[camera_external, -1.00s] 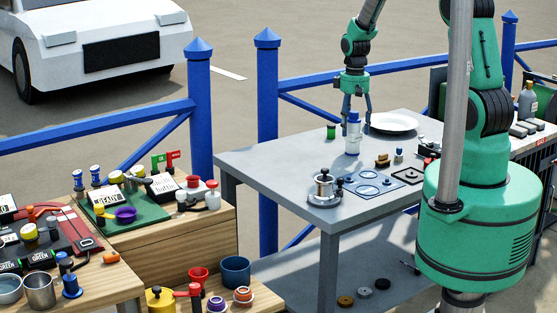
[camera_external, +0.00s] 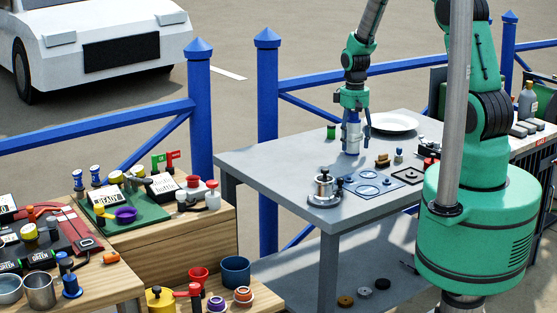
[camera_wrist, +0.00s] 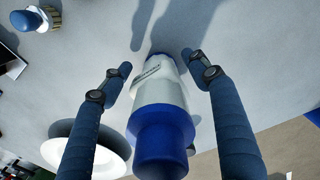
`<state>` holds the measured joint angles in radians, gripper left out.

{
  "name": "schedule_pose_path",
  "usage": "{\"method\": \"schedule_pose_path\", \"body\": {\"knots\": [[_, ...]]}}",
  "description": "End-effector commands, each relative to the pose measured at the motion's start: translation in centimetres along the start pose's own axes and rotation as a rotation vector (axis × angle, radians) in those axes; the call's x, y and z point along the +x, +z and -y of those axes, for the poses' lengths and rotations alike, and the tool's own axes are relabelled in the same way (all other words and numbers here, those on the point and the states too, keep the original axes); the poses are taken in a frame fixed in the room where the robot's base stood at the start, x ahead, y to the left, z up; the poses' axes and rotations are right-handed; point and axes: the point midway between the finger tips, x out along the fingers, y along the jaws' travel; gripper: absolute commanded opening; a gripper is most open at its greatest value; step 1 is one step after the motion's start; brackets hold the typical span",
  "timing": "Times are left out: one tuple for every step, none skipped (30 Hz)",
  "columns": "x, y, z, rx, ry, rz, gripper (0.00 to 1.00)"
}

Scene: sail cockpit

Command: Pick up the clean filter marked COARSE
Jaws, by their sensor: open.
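A white cylinder with a blue cap (camera_external: 352,148) stands upright on the grey table, below and between my gripper's fingers. In the wrist view the white and blue cylinder (camera_wrist: 158,88) fills the middle, its blue end toward the camera. It bears a small printed label, too small to read surely, so I cannot tell whether it says COARSE. My gripper (camera_external: 352,133) has come down over it. In the wrist view my gripper (camera_wrist: 154,68) is open, with one finger on each side of the cylinder and gaps showing on both sides.
A white plate (camera_external: 394,122) lies just behind to the right. A green cylinder (camera_external: 331,132) stands to the left, a brush (camera_external: 382,160) in front to the right.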

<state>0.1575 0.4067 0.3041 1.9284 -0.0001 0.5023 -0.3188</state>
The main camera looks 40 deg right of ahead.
Motion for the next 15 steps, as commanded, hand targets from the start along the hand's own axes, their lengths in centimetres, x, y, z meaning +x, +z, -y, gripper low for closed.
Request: {"method": "schedule_pose_path", "body": {"knots": [[-0.01, 0.00, 0.00, 0.000, 0.000, 0.000, 0.60], [-0.01, 0.00, 0.00, 0.000, 0.000, 0.000, 0.60], [-0.01, 0.00, 0.00, 0.000, 0.000, 0.000, 0.60], [-0.01, 0.00, 0.00, 0.000, 0.000, 0.000, 0.60], [-0.01, 0.00, 0.00, 0.000, 0.000, 0.000, 0.55], [-0.01, 0.00, 0.00, 0.000, 0.000, 0.000, 0.47], [-0.01, 0.00, 0.00, 0.000, 0.000, 0.000, 0.41], [-0.01, 0.00, 0.00, 0.000, 0.000, 0.000, 0.35], [-0.01, 0.00, 0.00, 0.000, 0.000, 0.000, 0.27], [-0.01, 0.00, 0.00, 0.000, 0.000, 0.000, 0.21], [-0.01, 0.00, 0.00, 0.000, 0.000, 0.000, 0.15], [-0.01, 0.00, 0.00, 0.000, 0.000, 0.000, 0.09], [-0.02, -0.01, -0.01, 0.000, 0.000, 0.000, 0.09], [-0.02, -0.01, -0.01, 0.000, 0.000, 0.000, 0.09], [-0.03, -0.01, -0.01, 0.000, 0.000, 0.000, 0.09]]}}
